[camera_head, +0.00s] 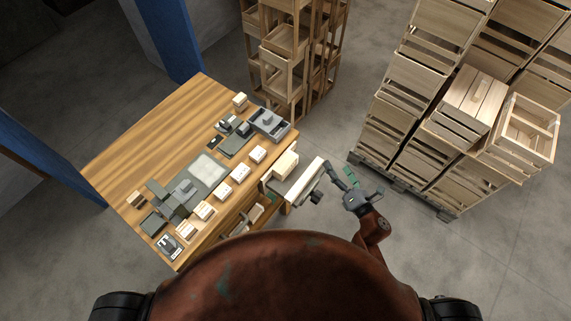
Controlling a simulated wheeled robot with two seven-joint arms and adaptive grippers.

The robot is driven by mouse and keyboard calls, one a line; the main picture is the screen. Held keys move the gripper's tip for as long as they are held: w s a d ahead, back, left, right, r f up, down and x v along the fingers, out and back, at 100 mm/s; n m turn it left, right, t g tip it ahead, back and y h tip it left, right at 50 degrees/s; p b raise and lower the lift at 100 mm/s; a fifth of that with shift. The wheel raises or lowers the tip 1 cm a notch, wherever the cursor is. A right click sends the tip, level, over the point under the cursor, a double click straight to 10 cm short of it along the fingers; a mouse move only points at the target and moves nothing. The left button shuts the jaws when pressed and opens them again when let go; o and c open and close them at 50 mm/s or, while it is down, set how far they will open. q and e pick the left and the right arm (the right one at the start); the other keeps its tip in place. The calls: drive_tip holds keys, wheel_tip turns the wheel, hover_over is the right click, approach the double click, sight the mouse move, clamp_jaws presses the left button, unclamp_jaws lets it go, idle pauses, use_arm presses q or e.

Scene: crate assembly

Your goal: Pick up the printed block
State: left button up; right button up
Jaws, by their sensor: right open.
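Several small pale wooden blocks stand in a row along the near right edge of the table (150,135). The two blocks at the near end, one (204,211) and another (186,230), seem to carry markings, too small to read. I cannot tell for sure which one is the printed block. My right gripper (344,176) is open and empty, beyond the table's right side, just right of the shelf. My left gripper is not in view.
Grey devices, including a tray-like one (269,122) and a light flat plate (207,169), occupy the table's right half. A dark card (169,246) lies at the near corner. Crate stacks (420,120) stand on a pallet at right; a wooden rack (290,60) stands behind. The table's far left is clear.

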sight(285, 162)
drive_tip(key=a+r+n+y, duration=0.1)
drive_tip(key=a+r+n, duration=0.1)
drive_tip(key=s+a+r+n+y, duration=0.1)
drive_tip(key=a+r+n, duration=0.1)
drive_tip(key=r+n, duration=0.1)
drive_tip(key=s+a+r+n+g+y, duration=0.1)
drive_tip(key=a+r+n+y, duration=0.1)
drive_tip(key=a+n, duration=0.1)
drive_tip(key=shift+r, duration=0.25)
drive_tip(key=s+a+n+g+y, duration=0.1)
drive_tip(key=a+n, duration=0.1)
drive_tip(key=s+a+f+n+g+y, duration=0.1)
drive_tip(key=n, duration=0.1)
drive_tip(key=s+a+f+n+g+y, duration=0.1)
drive_tip(key=a+n+g, duration=0.1)
drive_tip(key=n, duration=0.1)
drive_tip(key=shift+s+a+f, duration=0.15)
drive_tip(key=shift+a, duration=0.55)
drive_tip(key=p+x, duration=0.1)
drive_tip(key=x, duration=0.6)
drive_tip(key=c, duration=1.3)
drive_tip(key=shift+r, duration=0.25)
